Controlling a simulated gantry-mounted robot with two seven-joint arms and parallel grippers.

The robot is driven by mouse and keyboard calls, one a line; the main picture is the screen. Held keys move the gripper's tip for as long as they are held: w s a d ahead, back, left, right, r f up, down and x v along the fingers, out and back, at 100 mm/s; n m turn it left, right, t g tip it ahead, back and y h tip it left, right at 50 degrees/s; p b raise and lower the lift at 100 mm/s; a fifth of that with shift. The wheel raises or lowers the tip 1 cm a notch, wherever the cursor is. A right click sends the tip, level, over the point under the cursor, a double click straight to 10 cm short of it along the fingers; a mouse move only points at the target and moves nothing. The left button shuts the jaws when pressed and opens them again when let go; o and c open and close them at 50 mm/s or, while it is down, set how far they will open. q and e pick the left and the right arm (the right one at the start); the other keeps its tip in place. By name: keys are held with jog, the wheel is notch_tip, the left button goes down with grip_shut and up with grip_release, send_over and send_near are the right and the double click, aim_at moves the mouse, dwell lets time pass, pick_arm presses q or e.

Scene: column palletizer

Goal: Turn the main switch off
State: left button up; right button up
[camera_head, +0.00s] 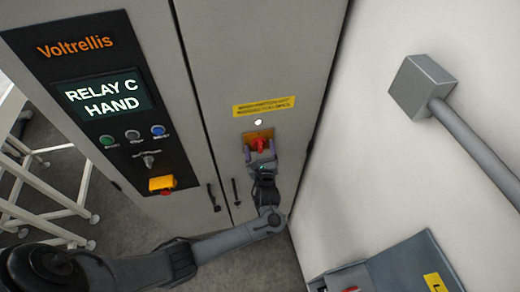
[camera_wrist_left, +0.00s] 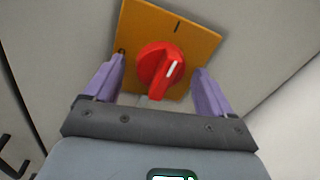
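The main switch is a red rotary knob (camera_wrist_left: 160,68) with a white mark, on a yellow-orange square plate (camera_wrist_left: 195,37). In the wrist view the white mark is tilted up and to the right, and a short black mark stands on the plate above the knob. In the head view the red knob (camera_head: 260,145) is on the right cabinet door. My left gripper (camera_wrist_left: 160,85) is open, its purple fingers on either side of the knob with gaps between. It also shows in the head view (camera_head: 261,157), in front of the plate. My right gripper is not in view.
The grey cabinet has a black control panel (camera_head: 100,100) at left, with a screen reading "RELAY C HAND", several buttons and a yellow-based control (camera_head: 162,184). Door handles (camera_head: 214,197) are left of my arm. A grey box with a pipe (camera_head: 422,85) is on the right wall.

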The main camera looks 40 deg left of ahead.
pick_arm(q)
jog(key=c, duration=1)
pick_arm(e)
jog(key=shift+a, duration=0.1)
pick_arm(q)
jog(key=n, duration=0.4)
jog(key=shift+d+f+n+y, duration=0.1)
jog(key=shift+n+y, duration=0.2)
jog(key=shift+n, duration=0.1)
jog(key=n, duration=0.4)
jog(key=shift+w+b, duration=0.1)
jog(key=shift+b, duration=0.25)
jog(key=n+y+b, duration=0.1)
jog(key=n, duration=0.3)
jog(key=shift+f+n, duration=0.1)
jog(key=shift+n, duration=0.3)
jog(key=n+b, duration=0.2)
jog(key=n, duration=0.3)
jog(key=shift+w+d+g+y, duration=0.1)
jog(key=shift+g+y, duration=0.3)
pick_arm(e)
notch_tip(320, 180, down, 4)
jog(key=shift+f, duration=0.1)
pick_arm(q)
jog(key=shift+n, duration=0.4)
